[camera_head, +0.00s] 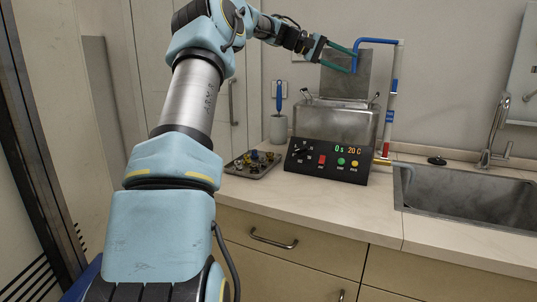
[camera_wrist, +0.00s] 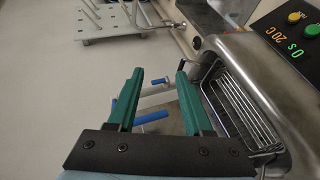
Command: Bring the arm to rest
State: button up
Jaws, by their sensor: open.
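My gripper (camera_head: 351,62) is at the end of my raised arm, above the grey metal bath device (camera_head: 336,120). Its two green fingers are apart with nothing between them. In the wrist view my gripper (camera_wrist: 160,68) is also open and empty, with the device's opening and a wire basket (camera_wrist: 238,105) to the right of the fingers. In the head view the fingers overlap the raised grey lid (camera_head: 343,80) and end near the blue bend of a pipe (camera_head: 375,41). I cannot tell exactly how far apart they are.
The device's front panel (camera_head: 325,162) shows "0s 20C". A tray with small parts (camera_head: 238,171) and a grey cup holding a blue-handled tool (camera_head: 278,130) stand left of the device. A sink (camera_head: 470,198) with a tap (camera_head: 493,130) is at right. The front counter (camera_head: 330,205) is bare.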

jog(key=s+a+f+n+t+y, duration=0.1)
jog(key=s+a+f+y, duration=0.35)
jog(key=f, duration=0.55)
jog(key=s+a+f+y, duration=0.4)
jog(key=s+a+f, duration=0.15)
jog(key=f, duration=0.45)
jog(key=s+a+f+y, duration=0.1)
jog(key=s+a+f, duration=0.3)
jog(key=s+a, duration=0.2)
jog(key=s+a+f+y, duration=0.2)
jog(key=s+a+f, duration=0.2)
jog(key=s+a, duration=0.3)
jog(key=s+a+f+m+y+p, duration=0.1)
jog(key=s+a+f+y, duration=0.1)
jog(key=s+a+f, duration=0.2)
jog(key=s+a, duration=0.3)
jog(key=s, duration=0.4)
jog(key=shift+f, duration=0.15)
